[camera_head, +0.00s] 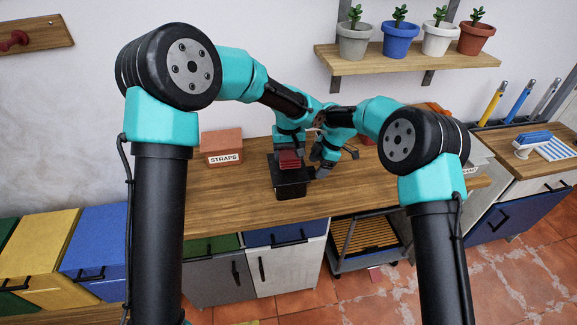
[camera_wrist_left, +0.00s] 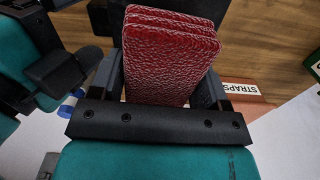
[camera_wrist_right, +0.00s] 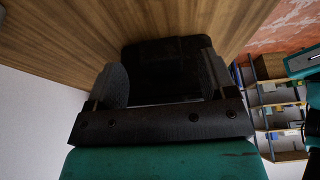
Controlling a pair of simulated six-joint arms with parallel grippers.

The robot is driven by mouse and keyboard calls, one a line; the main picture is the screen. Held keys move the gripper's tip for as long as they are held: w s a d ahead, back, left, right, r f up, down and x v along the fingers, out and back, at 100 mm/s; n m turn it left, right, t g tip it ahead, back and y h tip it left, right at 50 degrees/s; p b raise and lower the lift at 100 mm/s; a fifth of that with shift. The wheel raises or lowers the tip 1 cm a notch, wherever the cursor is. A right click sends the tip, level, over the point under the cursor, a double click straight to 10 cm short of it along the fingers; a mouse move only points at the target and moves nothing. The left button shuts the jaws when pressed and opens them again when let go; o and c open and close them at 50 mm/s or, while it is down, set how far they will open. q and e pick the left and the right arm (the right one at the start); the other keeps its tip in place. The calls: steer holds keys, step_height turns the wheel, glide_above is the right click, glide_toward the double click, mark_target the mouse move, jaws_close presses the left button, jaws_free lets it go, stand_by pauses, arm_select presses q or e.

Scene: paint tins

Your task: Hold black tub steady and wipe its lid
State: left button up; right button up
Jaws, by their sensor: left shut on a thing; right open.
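The black tub (camera_head: 292,190) stands on the wooden counter, with its dark lid (camera_head: 303,176) partly covered. My left gripper (camera_head: 289,153) is shut on a red textured block (camera_head: 289,161), which is over the lid; I cannot tell if it touches. The block fills the space between the fingers in the left wrist view (camera_wrist_left: 170,50). My right gripper (camera_head: 322,160) is open at the tub's right side. In the right wrist view the dark tub (camera_wrist_right: 165,58) shows between and beyond the spread fingers; contact is unclear.
An orange-brown box marked STRAPS (camera_head: 222,148) stands on the counter left of the tub. A light box (camera_head: 474,158) is at the counter's right end. A shelf (camera_head: 400,60) with several plant pots hangs above. The counter front left of the tub is clear.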

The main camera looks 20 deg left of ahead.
steer(key=v, duration=0.8)
steer(key=shift+r, duration=0.15)
steer(key=shift+d, duration=0.1)
